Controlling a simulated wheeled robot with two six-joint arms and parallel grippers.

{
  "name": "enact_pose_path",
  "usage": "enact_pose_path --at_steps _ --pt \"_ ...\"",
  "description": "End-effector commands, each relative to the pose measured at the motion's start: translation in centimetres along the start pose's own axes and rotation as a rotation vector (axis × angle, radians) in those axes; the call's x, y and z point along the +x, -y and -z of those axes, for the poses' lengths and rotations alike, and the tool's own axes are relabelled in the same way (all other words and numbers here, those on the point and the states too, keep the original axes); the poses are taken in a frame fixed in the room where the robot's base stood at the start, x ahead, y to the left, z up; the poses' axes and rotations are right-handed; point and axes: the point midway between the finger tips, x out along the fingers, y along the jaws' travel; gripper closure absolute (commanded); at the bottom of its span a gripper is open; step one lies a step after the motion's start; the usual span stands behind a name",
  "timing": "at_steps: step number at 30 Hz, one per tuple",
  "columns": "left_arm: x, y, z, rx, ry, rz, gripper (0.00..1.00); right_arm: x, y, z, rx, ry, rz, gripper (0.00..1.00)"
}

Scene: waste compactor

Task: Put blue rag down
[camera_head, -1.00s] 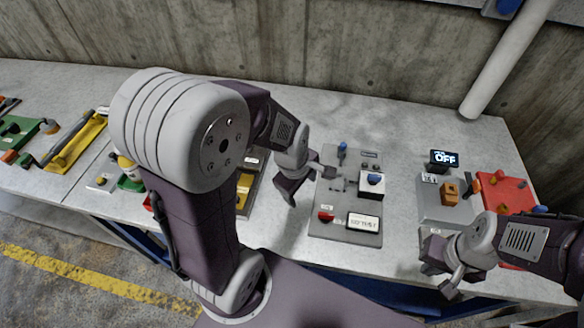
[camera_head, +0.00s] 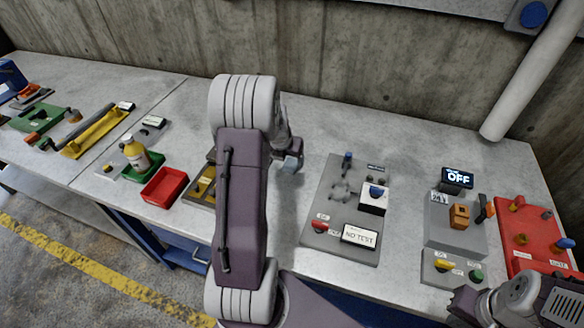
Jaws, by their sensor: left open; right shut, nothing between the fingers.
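I cannot make out a blue rag in the head view. My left gripper (camera_head: 290,160) is above the worktop, left of the grey test panel. It is largely behind my own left arm, and no cloth shows in it. It is open. My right gripper (camera_head: 466,303) is low at the right, in front of the table's front edge and below the small panel with yellow and green knobs (camera_head: 455,268). It is shut and empty, and partly cut off by the frame.
The worktop (camera_head: 310,115) is bare behind the grey test panel (camera_head: 340,205). A red tray (camera_head: 164,187), a green tray with a yellow bottle (camera_head: 135,153) and a yellow-black panel (camera_head: 203,187) stand left. A display reading OFF (camera_head: 457,178) and a red board (camera_head: 535,235) stand right.

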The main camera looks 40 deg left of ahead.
Motion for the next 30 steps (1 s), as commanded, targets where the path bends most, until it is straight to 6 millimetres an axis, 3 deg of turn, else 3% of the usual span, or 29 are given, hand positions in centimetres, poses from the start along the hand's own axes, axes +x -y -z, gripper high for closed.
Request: enact_pose_path --at_steps 4,12,20,27,30 --pt "0.6 0.0 0.0 0.000 0.001 0.000 0.29 0.1 0.0 0.0 0.000 0.000 0.000 1.00" --pt "5.0 0.2 0.1 0.002 0.000 0.000 0.29 0.9 0.0 -0.1 0.000 0.000 0.000 1.00" --pt "5.3 0.2 0.0 0.001 0.001 -0.001 0.29 0.9 0.0 -0.1 0.000 0.000 0.000 1.00" --pt "5.3 0.2 0.0 0.002 0.001 -0.001 0.95 0.9 0.0 -0.1 0.000 0.000 0.000 1.00" --pt "5.3 0.2 0.0 0.002 0.001 -0.001 1.00 0.9 0.0 -0.1 0.000 0.000 0.000 1.00"
